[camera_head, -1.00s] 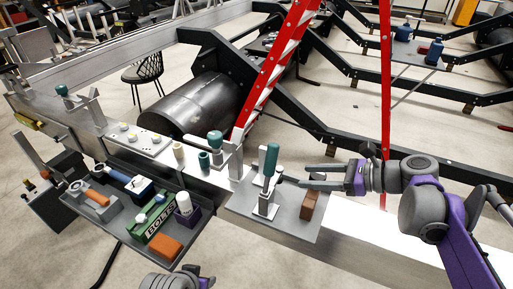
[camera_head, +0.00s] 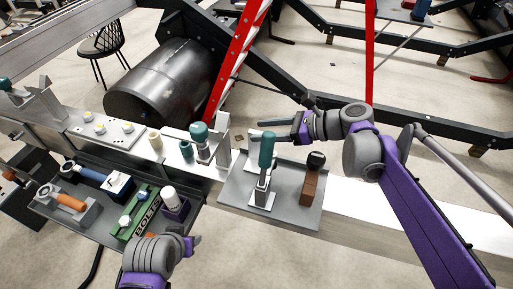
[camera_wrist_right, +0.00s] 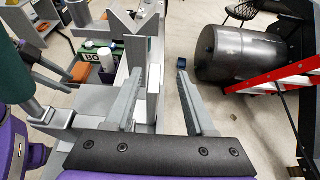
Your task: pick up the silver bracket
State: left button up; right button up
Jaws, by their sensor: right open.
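A silver bracket (camera_head: 223,143) stands upright on the pale beam, just right of a teal-topped tool (camera_head: 200,140). In the right wrist view, a grey metal piece with a V-shaped top (camera_wrist_right: 128,22), probably this bracket, rises beyond the left finger. My right gripper (camera_head: 257,129) is open and empty, to the right of the bracket, its fingers pointing left towards it and apart from it. Its two spread fingers also show in the right wrist view (camera_wrist_right: 160,72). My left gripper (camera_head: 192,243) is low at the front; its jaw opening is unclear.
A teal-handled clamp (camera_head: 266,165) and a brown block (camera_head: 311,182) stand on a grey plate (camera_head: 236,195) below my right gripper. A dark tray (camera_head: 100,225) holds a green bolts box (camera_head: 143,212). A red ladder (camera_head: 237,62) and black cylinder (camera_head: 160,85) are behind.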

jog(key=x, duration=0.4)
jog(key=shift+s+a+f+p, duration=0.15)
jog(key=shift+s+a+p, duration=0.1)
jog(key=shift+a+p, duration=0.15)
jog(key=shift+w+a+f, duration=0.1)
jog(key=shift+a+f, duration=0.05)
jog(key=shift+a, duration=0.05)
jog(key=shift+c, duration=0.4)
grip_shut()
